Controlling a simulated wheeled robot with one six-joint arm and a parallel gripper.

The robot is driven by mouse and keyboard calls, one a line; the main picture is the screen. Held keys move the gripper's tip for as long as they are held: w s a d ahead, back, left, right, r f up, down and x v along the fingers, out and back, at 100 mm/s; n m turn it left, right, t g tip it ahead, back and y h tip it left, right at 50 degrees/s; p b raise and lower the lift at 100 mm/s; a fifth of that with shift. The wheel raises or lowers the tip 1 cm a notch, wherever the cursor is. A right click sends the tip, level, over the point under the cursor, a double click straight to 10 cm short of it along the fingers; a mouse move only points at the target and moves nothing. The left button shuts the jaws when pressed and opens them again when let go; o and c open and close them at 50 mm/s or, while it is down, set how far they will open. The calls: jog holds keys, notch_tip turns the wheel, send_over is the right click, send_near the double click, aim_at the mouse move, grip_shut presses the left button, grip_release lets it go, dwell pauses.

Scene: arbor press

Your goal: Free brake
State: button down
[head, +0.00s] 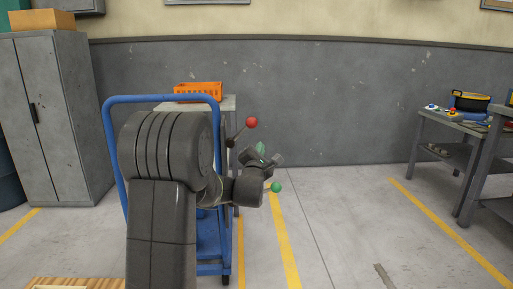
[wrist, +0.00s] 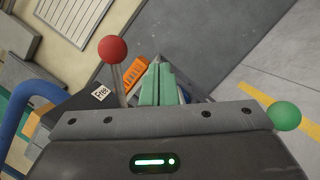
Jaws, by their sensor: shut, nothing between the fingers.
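A red ball knob (head: 251,122) tops a thin dark lever beside my gripper. In the wrist view the red knob (wrist: 113,49) stands upper left of the fingers, apart from them, on a pale stem. In the head view my gripper (head: 260,149) is small; my arm hides most of the press.
A blue cart (head: 160,98) stands around the press area, partly behind my arm. An orange crate (head: 198,91) sits on a grey stand behind it. A grey cabinet (head: 45,120) is at the left, and a workbench (head: 440,125) at the right. Floor between is clear.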

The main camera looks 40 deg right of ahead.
jog(key=s+a+f+p, duration=0.1)
jog(key=s+a+f, duration=0.1)
jog(key=s, duration=0.5)
jog(key=shift+s+a, duration=0.25)
jog(key=shift+a, duration=0.5)
